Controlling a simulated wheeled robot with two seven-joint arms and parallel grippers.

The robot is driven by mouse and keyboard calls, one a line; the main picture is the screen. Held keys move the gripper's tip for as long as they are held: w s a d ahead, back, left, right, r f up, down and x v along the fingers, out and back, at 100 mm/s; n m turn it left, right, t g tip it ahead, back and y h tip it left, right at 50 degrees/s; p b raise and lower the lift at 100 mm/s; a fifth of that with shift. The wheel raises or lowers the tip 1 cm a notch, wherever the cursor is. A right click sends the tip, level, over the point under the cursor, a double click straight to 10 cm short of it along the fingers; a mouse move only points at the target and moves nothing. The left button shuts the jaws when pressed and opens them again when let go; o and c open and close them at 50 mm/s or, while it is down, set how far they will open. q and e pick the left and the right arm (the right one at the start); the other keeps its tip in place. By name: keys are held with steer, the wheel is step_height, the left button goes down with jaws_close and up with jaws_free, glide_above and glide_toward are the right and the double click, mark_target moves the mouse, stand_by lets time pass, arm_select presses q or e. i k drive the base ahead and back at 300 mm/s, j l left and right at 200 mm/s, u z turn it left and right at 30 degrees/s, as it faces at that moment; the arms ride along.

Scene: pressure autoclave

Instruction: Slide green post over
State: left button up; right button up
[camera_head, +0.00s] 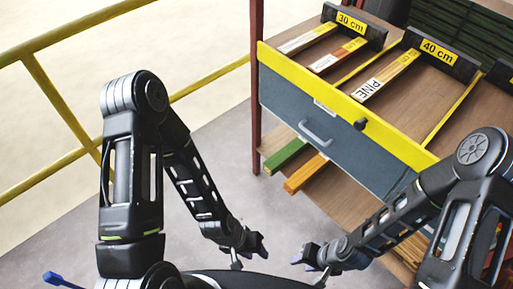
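A green post (286,157) lies on the wooden lower shelf, under the grey-blue drawer, with one end sticking out at the shelf's front edge. An orange post (306,174) lies beside it on the right, with a gap between them. The rear parts of both are hidden by the drawer. My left gripper (251,258) is low in the middle of the view, in front of and below the posts, fingers apart and empty. My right gripper (308,270) is just to its right, also with fingers apart and empty. Neither touches a post.
The drawer front (335,125) has a yellow top edge and a grey handle (316,134) jutting out above the posts. Labelled planks lie in its 30 cm and 40 cm sections. A dark red upright (256,90) stands left. Yellow railing (40,80) runs further left. Grey floor before the shelf is clear.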

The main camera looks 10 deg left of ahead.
mark_target(274, 165)
steer(key=i+j+u, duration=0.15)
steer(key=u, duration=0.25)
steer(key=i+j+u, duration=0.15)
steer(key=u, duration=0.3)
steer(key=i+j+u, duration=0.15)
steer(key=u, duration=0.25)
steer(key=i, duration=0.05)
